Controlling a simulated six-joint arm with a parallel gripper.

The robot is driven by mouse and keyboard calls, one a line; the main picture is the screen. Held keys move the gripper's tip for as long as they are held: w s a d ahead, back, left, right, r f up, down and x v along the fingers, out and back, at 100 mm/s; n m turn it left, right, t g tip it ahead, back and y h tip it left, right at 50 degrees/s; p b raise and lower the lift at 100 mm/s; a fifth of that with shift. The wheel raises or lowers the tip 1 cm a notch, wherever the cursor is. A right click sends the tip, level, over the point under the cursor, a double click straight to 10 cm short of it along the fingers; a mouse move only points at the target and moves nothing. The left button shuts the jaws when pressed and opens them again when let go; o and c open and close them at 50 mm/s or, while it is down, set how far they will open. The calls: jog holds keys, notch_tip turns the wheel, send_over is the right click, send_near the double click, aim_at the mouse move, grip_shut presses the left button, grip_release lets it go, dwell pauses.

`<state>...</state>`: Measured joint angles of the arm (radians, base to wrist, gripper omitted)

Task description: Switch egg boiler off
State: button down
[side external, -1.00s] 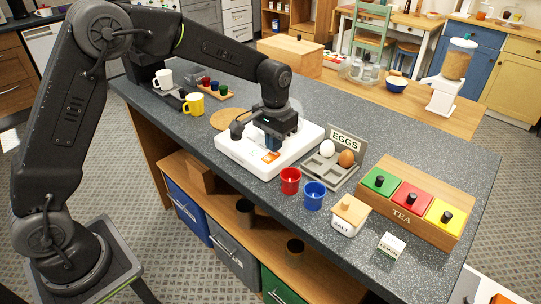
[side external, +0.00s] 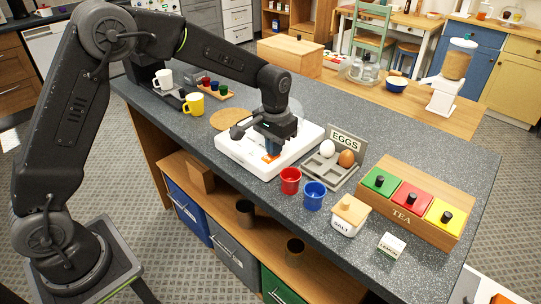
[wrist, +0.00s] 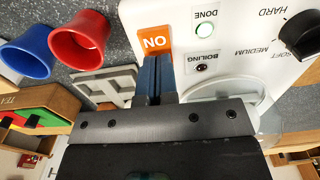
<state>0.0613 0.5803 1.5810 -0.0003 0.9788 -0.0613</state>
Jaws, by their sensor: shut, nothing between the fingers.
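The egg boiler (side external: 240,150) is a white box on the dark counter, with its front panel in the wrist view (wrist: 240,60). Its orange switch (wrist: 156,39) carries the lettering ON, upside down in the wrist view; a bit of the switch shows in the side view (side external: 271,157). The DONE lamp (wrist: 205,29) looks pale green and the BOILING lamp (wrist: 202,67) dark. A black knob (wrist: 300,35) sits by SOFT, MEDIUM and HARD. My gripper (wrist: 154,58) is shut and empty, its blue fingertips right at the switch's edge. I cannot tell whether they touch it.
A salt box (side external: 349,215) and a tea box (side external: 412,209) stand farther right.

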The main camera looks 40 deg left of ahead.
jog(key=shift+f, duration=0.1)
jog(key=shift+r, duration=3.5)
jog(key=shift+s+r, duration=0.1)
jog(key=shift+r, duration=0.05)
jog(key=s+a+r+t, duration=0.25)
jog(key=s+r, duration=0.65)
jog(key=s, duration=0.5)
jog(key=s+f+t, duration=0.1)
jog(key=s+t, duration=0.2)
jog(key=s, duration=1)
jog(key=shift+a+f, duration=0.2)
jog(key=shift+f, duration=0.05)
